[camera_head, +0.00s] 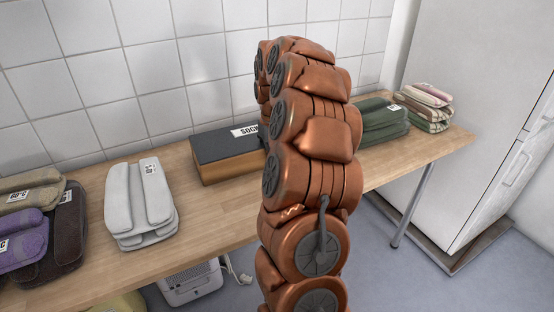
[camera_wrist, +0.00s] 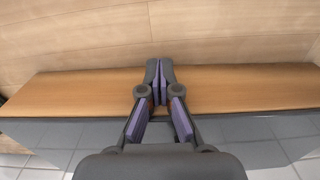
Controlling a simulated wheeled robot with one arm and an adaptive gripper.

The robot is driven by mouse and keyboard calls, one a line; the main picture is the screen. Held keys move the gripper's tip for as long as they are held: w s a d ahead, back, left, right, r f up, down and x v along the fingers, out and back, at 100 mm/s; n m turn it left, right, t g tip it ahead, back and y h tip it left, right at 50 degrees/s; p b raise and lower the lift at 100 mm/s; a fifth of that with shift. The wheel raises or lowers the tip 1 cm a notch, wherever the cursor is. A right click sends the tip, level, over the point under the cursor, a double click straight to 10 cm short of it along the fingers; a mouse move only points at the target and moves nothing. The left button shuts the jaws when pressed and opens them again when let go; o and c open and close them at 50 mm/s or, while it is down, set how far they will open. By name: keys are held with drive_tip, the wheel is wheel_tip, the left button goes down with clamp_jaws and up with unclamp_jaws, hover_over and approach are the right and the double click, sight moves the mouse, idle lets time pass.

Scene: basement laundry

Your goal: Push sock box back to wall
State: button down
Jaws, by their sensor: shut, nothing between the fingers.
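The sock box (camera_head: 225,167) has a dark lid and brown wooden sides, with a white label reading "SOCK" on top. It stands on the wooden table at the tiled wall side; its right end is hidden behind my arm in the head view. I cannot tell the gap to the wall. In the wrist view the box's long brown side (camera_wrist: 235,88) and grey top (camera_wrist: 255,128) cross the picture. My gripper (camera_wrist: 160,66) is shut and empty, its fingertips in front of the brown side; contact is unclear. In the head view my arm hides it.
Folded white towels (camera_head: 140,202) lie left of the box, with brown and purple laundry (camera_head: 25,240) further left. Green folded cloth (camera_head: 382,122) and a striped stack (camera_head: 428,108) lie to the right. A white cabinet (camera_head: 470,90) stands beyond. Bare tabletop (camera_head: 215,215) shows in front of the box.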

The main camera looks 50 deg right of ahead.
drive_tip(key=shift+w+d+p, duration=0.7)
drive_tip(key=shift+w, duration=1)
drive_tip(key=shift+w+d+p, duration=0.65)
drive_tip(key=shift+w+p, duration=0.05)
drive_tip(key=shift+w, duration=1)
drive_tip(key=shift+w+d+p, duration=0.7)
drive_tip(key=shift+w, duration=1)
drive_tip(key=shift+s, duration=0.1)
drive_tip(key=shift+s+a+f, duration=0.1)
drive_tip(key=shift+s+a, duration=0.1)
drive_tip(key=shift+s, duration=0.2)
drive_tip(key=shift+s+a+b, duration=0.3)
drive_tip(key=shift+s+b, duration=0.05)
drive_tip(key=shift+s, duration=0.35)
drive_tip(key=shift+s+a+b, duration=0.3)
drive_tip(key=shift+s+b, duration=0.05)
drive_tip(key=shift+s, duration=0.3)
wheel_tip(320, 180, up, 9)
drive_tip(key=shift+r, duration=0.65)
